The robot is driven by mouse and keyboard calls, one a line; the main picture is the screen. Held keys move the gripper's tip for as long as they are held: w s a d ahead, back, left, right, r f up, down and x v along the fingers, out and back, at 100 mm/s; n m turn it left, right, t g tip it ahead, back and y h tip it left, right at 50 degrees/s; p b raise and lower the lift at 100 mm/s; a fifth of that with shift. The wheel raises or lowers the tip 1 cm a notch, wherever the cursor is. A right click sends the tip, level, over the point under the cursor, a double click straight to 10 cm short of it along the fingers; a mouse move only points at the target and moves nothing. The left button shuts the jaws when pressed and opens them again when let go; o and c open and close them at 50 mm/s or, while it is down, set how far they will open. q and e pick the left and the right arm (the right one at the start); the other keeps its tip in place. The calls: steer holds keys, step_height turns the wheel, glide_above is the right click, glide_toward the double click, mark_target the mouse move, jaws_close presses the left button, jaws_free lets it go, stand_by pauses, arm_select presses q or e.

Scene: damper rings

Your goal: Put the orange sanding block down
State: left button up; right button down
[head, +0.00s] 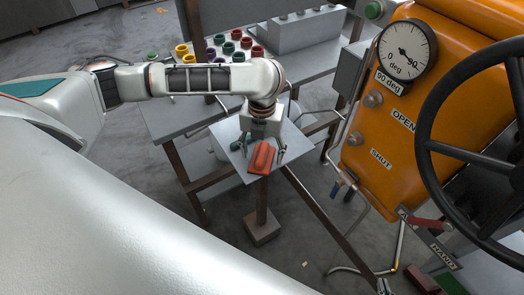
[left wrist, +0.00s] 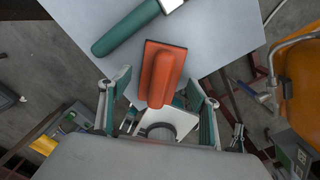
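The orange sanding block (head: 262,157) appears to lie on the small grey table (head: 296,143), near its front corner. In the left wrist view the block (left wrist: 163,72) shows its raised grip and dark rim, with its lower end by the table's edge. My left gripper (head: 262,149) is over the block. Its fingers are spread on both sides of the block, with a visible gap on each side in the left wrist view (left wrist: 160,98). The block's underside is hidden, so full contact with the table cannot be told.
A teal-handled tool (left wrist: 125,35) lies on the table beside the block. Coloured rings (head: 229,47) and a grey stepped block (head: 305,30) are on the bench behind. An orange valve housing (head: 385,150) with a black handwheel (head: 425,130) stands at the right.

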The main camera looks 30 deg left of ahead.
arm_select(q)
steer(key=shift+r, duration=0.1)
step_height(320, 180, up, 12)
stand_by(0.7)
jaws_close()
stand_by(0.4)
stand_by(0.7)
step_height(320, 180, up, 12)
stand_by(1.7)
